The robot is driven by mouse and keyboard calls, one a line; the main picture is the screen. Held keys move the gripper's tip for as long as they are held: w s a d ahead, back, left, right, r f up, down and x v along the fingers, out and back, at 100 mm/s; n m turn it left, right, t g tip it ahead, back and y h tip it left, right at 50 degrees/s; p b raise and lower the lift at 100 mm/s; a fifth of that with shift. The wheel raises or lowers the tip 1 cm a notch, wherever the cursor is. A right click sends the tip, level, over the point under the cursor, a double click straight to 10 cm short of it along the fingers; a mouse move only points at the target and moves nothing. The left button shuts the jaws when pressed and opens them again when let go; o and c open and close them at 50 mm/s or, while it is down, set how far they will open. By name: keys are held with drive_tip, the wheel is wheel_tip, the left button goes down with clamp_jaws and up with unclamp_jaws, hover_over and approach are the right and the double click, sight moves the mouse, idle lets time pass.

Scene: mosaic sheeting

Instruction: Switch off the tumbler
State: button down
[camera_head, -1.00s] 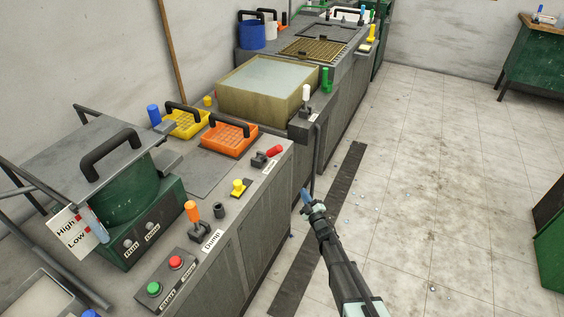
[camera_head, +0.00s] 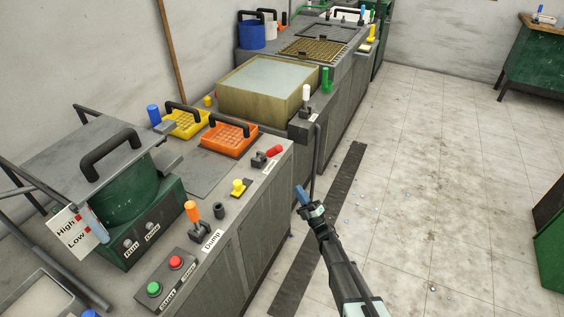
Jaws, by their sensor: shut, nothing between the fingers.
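The tumbler is a green drum (camera_head: 125,190) under a grey lid with a black handle, at the left of the bench. A control box in front of it carries a green button (camera_head: 154,289) and a red button (camera_head: 175,262), with labels along its edge that look like Start and Stop. My gripper (camera_head: 301,193) is shut and empty. It is over the floor beside the bench's front side, to the right of the buttons and apart from them.
An orange lever (camera_head: 193,211) labelled Dump, a yellow knob (camera_head: 238,187) and a red-handled lever (camera_head: 270,154) stand along the bench edge. An orange basket (camera_head: 228,137) and a yellow basket (camera_head: 184,122) sit behind. The tiled floor (camera_head: 430,180) to the right is mostly clear.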

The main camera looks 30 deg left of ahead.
approach(277, 152)
drive_tip(key=w+a+r, duration=0.2)
drive_tip(key=w+a, duration=0.1)
drive_tip(key=a, duration=0.2)
drive_tip(key=shift+r, duration=0.25)
drive_tip(key=shift+r+g, duration=0.15)
drive_tip(key=shift+g, duration=0.15)
idle(0.4)
drive_tip(key=a+r+n+g+h, duration=0.2)
drive_tip(key=r+h, duration=0.1)
drive_tip(key=a+r+n+g+h, duration=0.1)
drive_tip(key=shift+a+r, duration=0.15)
drive_tip(key=shift+r, duration=0.2)
drive_tip(key=shift+a+r+n+g+h, duration=0.2)
drive_tip(key=shift+a+r+g+h, duration=0.1)
drive_tip(key=shift+a+h, duration=0.25)
drive_tip(key=shift+a+r+n+g+h, duration=0.25)
drive_tip(key=shift+a+h, duration=0.2)
drive_tip(key=shift+h, duration=0.2)
drive_tip(key=shift+w+a+r, duration=0.1)
drive_tip(key=shift+a+r, duration=0.15)
drive_tip(key=shift+a, duration=0.4)
drive_tip(key=shift+a+r, duration=0.15)
drive_tip(key=shift+a, duration=0.1)
